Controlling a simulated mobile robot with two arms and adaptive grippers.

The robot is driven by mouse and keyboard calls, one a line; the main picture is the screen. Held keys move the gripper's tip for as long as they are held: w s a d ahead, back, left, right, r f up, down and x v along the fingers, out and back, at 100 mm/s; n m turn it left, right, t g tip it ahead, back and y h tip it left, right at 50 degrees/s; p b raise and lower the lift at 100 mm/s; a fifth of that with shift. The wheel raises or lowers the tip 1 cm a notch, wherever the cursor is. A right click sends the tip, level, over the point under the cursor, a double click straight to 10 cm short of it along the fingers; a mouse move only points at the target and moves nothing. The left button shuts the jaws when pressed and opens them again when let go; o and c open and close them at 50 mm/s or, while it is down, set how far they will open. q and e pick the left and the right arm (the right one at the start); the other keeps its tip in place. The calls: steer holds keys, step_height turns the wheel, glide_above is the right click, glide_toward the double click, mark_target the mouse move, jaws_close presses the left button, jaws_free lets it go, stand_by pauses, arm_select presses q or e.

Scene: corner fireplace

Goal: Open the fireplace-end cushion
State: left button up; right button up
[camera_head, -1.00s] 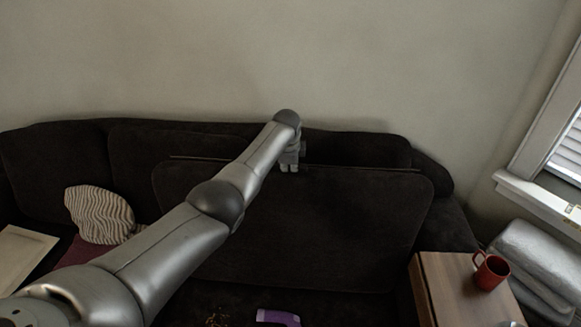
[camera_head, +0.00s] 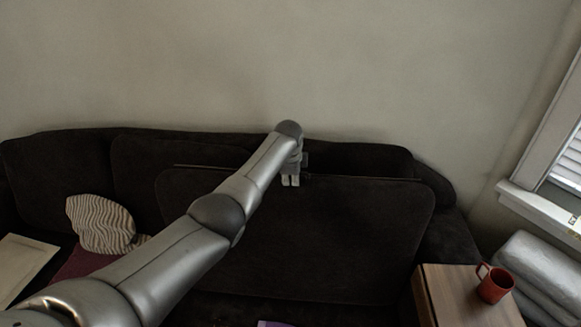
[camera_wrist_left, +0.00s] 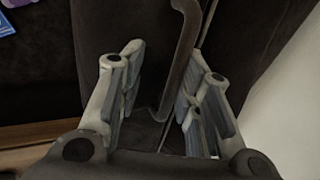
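A large dark seat cushion (camera_head: 330,235) stands tilted up in front of the dark sofa back, at the centre right of the head view. A thin edge runs along its top. My left gripper (camera_head: 290,181) is at this top edge, pointing down. In the left wrist view, its two fingers (camera_wrist_left: 162,90) are spread apart. A dark bent handle-like bar (camera_wrist_left: 184,50) passes between them, beside the cushion's edge. I cannot tell whether a finger touches it. My right gripper is in neither view.
A wooden side table (camera_head: 470,295) with a red mug (camera_head: 494,284) stands at the right. Grey folded bedding (camera_head: 540,272) lies beyond it, below the window. A striped pillow (camera_head: 100,224) is at the left. The wall is close behind the sofa.

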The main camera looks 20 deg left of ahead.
arm_select(q)
steer(key=v, duration=1.1)
steer(key=shift+s+r, duration=0.25)
steer(key=shift+r, duration=0.1)
